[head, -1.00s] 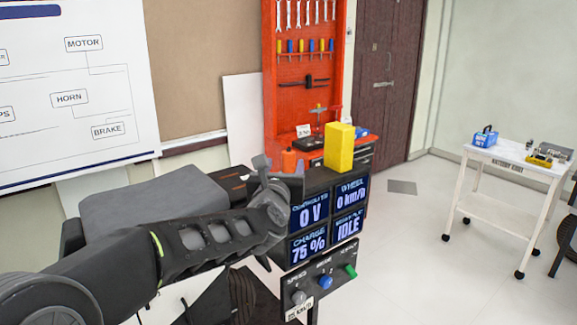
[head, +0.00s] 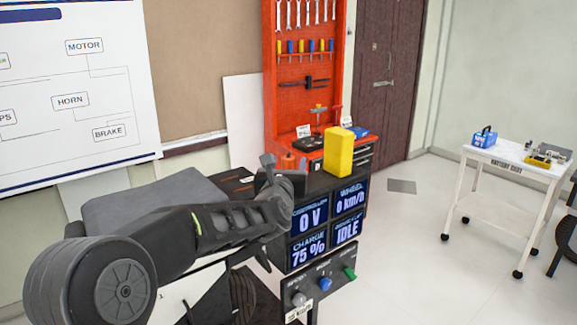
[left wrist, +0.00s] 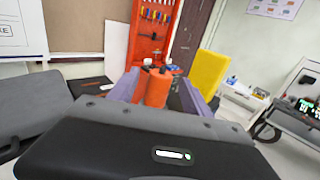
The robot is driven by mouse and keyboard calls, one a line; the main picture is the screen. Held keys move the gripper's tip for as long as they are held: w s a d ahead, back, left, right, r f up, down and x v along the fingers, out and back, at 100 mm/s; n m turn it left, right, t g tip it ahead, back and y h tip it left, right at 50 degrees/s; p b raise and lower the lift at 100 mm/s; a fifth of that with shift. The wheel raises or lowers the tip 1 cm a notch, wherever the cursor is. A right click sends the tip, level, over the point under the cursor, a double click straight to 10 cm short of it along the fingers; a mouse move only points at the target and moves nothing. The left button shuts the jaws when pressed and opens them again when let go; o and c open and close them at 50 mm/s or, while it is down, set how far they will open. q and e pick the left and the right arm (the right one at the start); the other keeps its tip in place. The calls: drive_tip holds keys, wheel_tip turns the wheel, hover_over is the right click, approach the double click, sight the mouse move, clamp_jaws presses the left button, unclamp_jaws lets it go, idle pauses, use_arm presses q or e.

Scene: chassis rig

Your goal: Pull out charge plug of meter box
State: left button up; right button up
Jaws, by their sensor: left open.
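The meter box (head: 281,252) is a black box with lit blue screens, one reading CHARGE 75 %. An orange plug (head: 288,160) stands on its top at the left; it also shows in the left wrist view (left wrist: 158,90). My left gripper (head: 284,168) is at the box's top by the plug. In the left wrist view its two greyish-purple fingers (left wrist: 157,92) are apart, one on each side of the orange plug. I cannot tell whether they touch it. The plug's lower end is hidden by the gripper body. My right gripper is not in view.
A yellow block (head: 339,152) stands on the box top, right of the plug. A panel with knobs (head: 325,284) hangs below the screens. A grey seat (head: 155,205) lies left, under my arm. A red tool board (head: 300,90) stands behind; a white cart (head: 505,160) stands at right.

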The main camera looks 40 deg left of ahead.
use_arm(q)
drive_tip(key=shift+x, duration=1.15)
drive_tip(key=shift+c, duration=0.5)
clamp_jaws()
